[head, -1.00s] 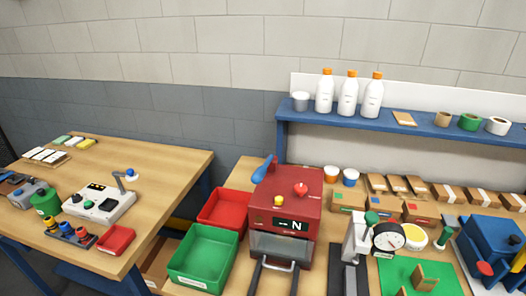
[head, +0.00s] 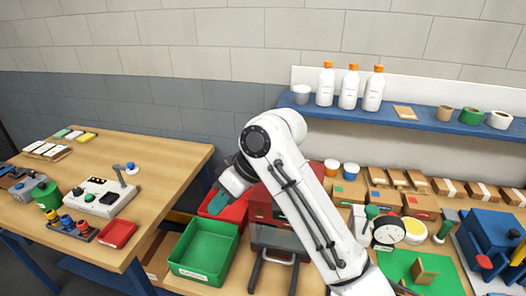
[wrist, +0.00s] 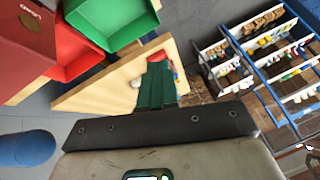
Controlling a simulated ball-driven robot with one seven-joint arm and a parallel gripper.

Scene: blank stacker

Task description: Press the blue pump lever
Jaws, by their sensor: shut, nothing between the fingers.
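The red machine (head: 272,236) stands on the right bench, largely covered by my arm. The blue pump lever, at its upper left in the earlier head view, is hidden behind my arm now. In the wrist view a rounded blue end (wrist: 28,148), which looks like the lever's grip, shows at the lower left, apart from my fingers. The machine's red side (wrist: 25,38) fills the upper left there. My gripper (head: 215,206) is over the red bin, left of the machine. Its green fingers (wrist: 156,86) are shut and empty.
A red bin (head: 237,211) and a green bin (head: 203,254) sit left of the machine. A gap separates the benches. Bottles (head: 349,90) stand on the blue shelf (head: 440,127). A dial gauge (head: 389,233) and cartons crowd the right.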

